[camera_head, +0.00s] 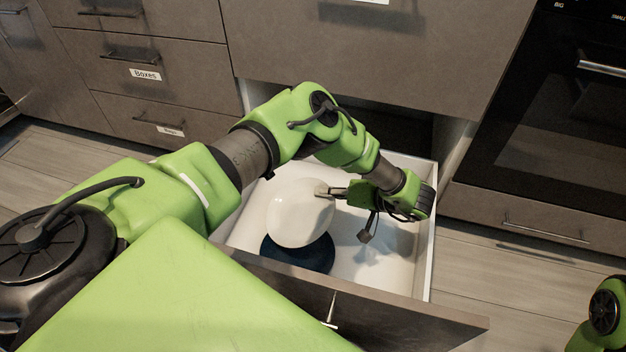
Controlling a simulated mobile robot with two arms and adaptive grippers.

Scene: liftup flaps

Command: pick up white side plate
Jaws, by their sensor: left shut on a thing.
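The white side plate (299,216) is a round, pale disc inside the open drawer, in the middle of the head view. My left gripper (326,190) reaches over the drawer from the left and is shut on the plate's upper right rim. The plate overlaps a dark blue round thing (298,256), likely another plate, lower in the drawer. Whether the two touch cannot be told. My right gripper is not in view; only a green part of what looks like my right arm shows at the lower right edge.
The open drawer (431,235) is white inside with a dark brown front panel. Closed drawers with handles and labels (146,75) stand at the left. A black oven (560,120) stands at the right. The wood floor (520,285) is clear right of the drawer.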

